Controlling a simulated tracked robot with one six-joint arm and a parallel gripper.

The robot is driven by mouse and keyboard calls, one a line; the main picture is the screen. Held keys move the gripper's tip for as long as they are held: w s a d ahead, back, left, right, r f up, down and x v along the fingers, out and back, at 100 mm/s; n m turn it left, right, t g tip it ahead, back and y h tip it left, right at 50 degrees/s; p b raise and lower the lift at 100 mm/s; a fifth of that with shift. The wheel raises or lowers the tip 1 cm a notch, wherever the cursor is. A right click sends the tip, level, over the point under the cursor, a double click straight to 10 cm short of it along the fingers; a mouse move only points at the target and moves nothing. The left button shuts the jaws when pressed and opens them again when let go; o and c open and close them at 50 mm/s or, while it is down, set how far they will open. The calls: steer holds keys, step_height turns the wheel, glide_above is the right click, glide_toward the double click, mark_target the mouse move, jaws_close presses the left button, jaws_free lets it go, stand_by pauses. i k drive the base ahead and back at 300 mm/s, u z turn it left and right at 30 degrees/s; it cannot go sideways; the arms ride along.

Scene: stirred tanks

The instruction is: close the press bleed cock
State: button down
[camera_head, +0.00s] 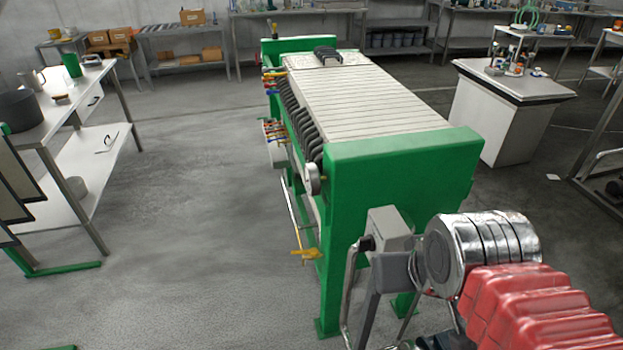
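The press (400,150) is a long green-framed filter press with a pack of pale plates, standing in the middle. Small cocks with coloured handles (272,92) line its left side; some are yellow, blue or red. A yellow-handled cock (305,254) sits low on a pipe at the near left leg. I cannot tell which one is the bleed cock or how its handle is set. My arm, with red ribbed and silver parts, reaches in from the lower right, in front of the press's near end. My gripper cannot be made out clearly among the grey and metal parts there.
A round gauge (313,179) is on the press's near left side. A white-topped workbench (50,125) stands at left, a pale cabinet (508,110) at right. Shelves line the back wall. The grey floor (190,220) left of the press is clear.

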mark_target(302, 252)
steer(key=u, duration=0.25)
steer(key=k, duration=0.7)
steer(key=u, duration=0.6)
steer(key=k, duration=0.65)
steer(key=u, duration=0.55)
steer(key=i, duration=1.8)
steer(key=z, duration=0.5)
